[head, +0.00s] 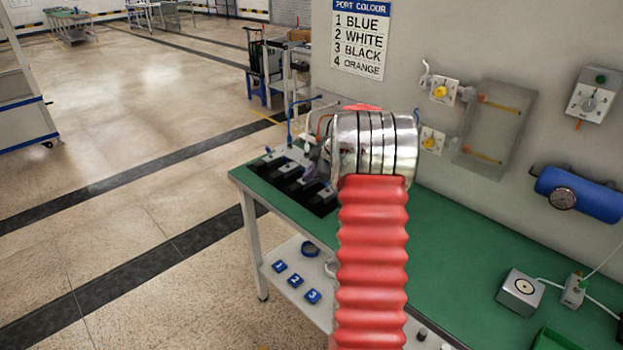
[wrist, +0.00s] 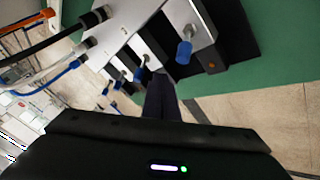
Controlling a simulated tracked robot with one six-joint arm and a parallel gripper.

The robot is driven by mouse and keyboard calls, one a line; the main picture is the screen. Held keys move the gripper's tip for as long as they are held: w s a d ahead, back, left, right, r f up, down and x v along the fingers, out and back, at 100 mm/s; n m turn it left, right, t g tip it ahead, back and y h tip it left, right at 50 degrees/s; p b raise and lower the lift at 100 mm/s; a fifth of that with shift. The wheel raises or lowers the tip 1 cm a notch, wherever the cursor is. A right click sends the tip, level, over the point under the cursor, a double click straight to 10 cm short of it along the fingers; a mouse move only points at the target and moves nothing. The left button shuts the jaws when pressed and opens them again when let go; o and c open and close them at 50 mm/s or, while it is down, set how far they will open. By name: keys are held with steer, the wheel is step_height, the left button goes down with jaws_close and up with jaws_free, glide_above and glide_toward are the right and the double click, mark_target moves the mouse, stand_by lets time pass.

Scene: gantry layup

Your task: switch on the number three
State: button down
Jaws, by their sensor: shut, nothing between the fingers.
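A row of several pale switch units (head: 290,168) on dark bases sits at the left end of the green bench, partly hidden by my arm. In the wrist view the units (wrist: 150,42) have blue-tipped levers. The nearest lever (wrist: 184,48) stands out clearly; a second lever (wrist: 140,73) is close beside my gripper's tips. A black cable (wrist: 50,40) runs to a plug behind the second-nearest unit. The wall sign (head: 361,38) lists 3 as black. My gripper (wrist: 158,82) is shut and empty, over the row's front; contact with the lever cannot be told.
White (wrist: 55,57) and blue (wrist: 48,82) cables run behind the farther units, and an orange one (wrist: 28,20) shows at upper left. Numbered blue tags (head: 296,280) lie on the lower shelf. The green bench top (head: 450,255) is largely clear right of my arm.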

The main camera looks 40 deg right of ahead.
steer(key=shift+w+d+r, duration=0.15)
steer(key=shift+w+d, duration=0.35)
steer(key=shift+w, duration=0.15)
steer(key=shift+w+a, duration=0.15)
